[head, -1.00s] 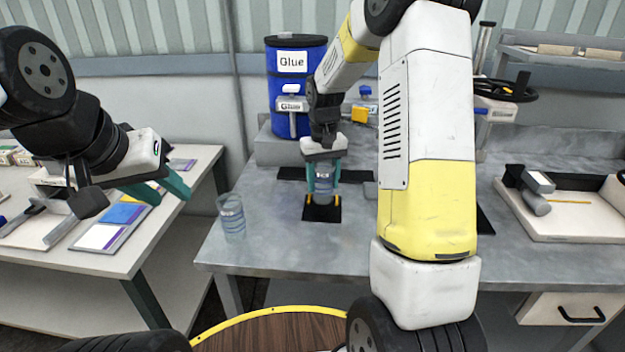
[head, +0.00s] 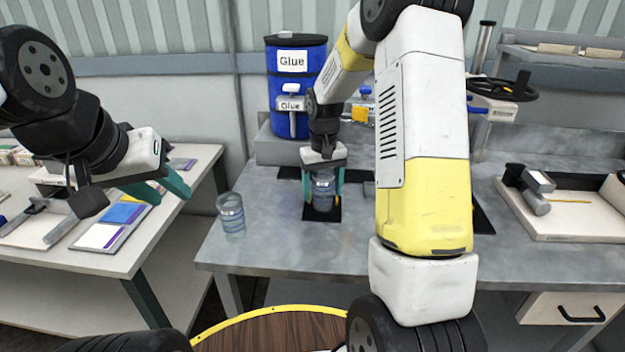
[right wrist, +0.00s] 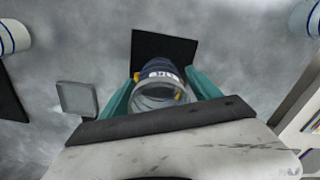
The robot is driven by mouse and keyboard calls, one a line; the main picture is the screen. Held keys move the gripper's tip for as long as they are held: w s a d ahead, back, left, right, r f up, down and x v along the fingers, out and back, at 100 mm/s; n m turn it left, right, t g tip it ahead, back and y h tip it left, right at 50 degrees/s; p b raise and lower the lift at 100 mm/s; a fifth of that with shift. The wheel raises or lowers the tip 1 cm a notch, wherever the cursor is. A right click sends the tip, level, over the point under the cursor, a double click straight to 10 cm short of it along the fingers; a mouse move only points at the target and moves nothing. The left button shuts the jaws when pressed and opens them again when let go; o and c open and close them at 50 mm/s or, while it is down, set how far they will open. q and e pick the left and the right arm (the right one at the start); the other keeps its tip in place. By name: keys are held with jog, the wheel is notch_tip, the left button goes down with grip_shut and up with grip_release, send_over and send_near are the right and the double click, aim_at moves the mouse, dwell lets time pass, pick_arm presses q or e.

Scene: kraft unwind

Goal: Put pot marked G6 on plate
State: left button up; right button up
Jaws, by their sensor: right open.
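A clear, blue-banded pot (head: 322,197) stands upright on the black square plate (head: 322,215) on the grey bench. My right gripper (head: 323,205) is open, pointing down, with one finger on each side of the pot. In the right wrist view the pot (right wrist: 160,92) sits between the teal fingers (right wrist: 160,95); its dark band has a white marking I cannot read for certain. The plate (right wrist: 163,48) extends behind it. A second clear, blue-banded pot (head: 231,215) stands near the bench's left edge; its marking is not readable. My left gripper (head: 160,188) is open and empty, over the left table.
A blue Glue drum (head: 293,80) stands behind at the back of the bench. A white tray with tools (head: 560,215) lies at the right. The left table (head: 150,255) carries papers and tools.

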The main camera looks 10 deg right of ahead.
notch_tip(320, 180, up, 12)
jog(key=s+r+t+y, duration=0.1)
jog(key=s+r+t, duration=0.2)
jog(key=s+r, duration=0.65)
jog(key=s+a+t+y, duration=0.1)
jog(key=s+a+t, duration=0.1)
jog(key=s, duration=1.3)
jog(key=shift+f+m+t, duration=0.3)
jog(key=shift+f+t, duration=0.15)
jog(key=shift+t, duration=0.15)
jog(key=shift+a, duration=0.1)
jog(key=shift+c, duration=0.2)
